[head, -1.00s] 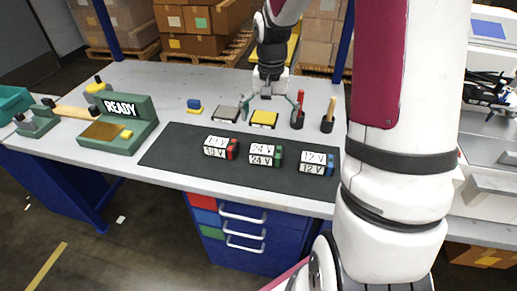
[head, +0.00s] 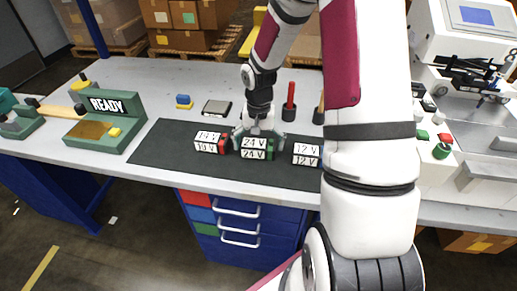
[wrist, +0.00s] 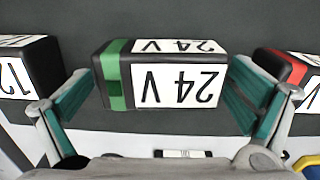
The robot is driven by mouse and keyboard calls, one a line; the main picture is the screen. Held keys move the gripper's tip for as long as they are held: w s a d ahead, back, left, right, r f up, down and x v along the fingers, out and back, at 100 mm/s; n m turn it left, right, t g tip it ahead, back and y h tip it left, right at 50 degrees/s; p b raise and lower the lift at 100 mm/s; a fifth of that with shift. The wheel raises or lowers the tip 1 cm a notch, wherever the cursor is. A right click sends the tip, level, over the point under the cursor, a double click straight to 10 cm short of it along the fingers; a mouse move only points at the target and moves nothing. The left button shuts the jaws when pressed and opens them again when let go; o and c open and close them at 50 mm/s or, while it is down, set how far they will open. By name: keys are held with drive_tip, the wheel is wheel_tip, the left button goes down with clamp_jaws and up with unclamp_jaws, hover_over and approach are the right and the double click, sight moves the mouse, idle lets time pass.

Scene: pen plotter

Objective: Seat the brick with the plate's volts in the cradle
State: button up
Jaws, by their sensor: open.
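Three bricks with white volt labels stand in a row on a dark mat (head: 160,148). The middle brick (head: 254,148) has a green end band and reads 24 V; it fills the middle of the wrist view (wrist: 178,85). The right brick (head: 306,154) reads 12 V. The left brick (head: 208,142) has a red end; its label looks like 19 V. My gripper (head: 258,138) is open, with its teal fingers on either side of the 24 V brick. I cannot read a rating plate. A green stand (head: 127,106) marked READY may be the cradle.
A grey pad (head: 216,107), a small blue-and-yellow block (head: 184,102) and a red upright tool (head: 290,104) stand behind the mat. A wooden-handled piece (head: 58,110) is at the left. A machine (head: 465,35) stands at the right.

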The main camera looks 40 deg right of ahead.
drive_tip(key=shift+f, duration=0.3)
drive_tip(key=shift+r, duration=0.1)
drive_tip(key=c, duration=1.3)
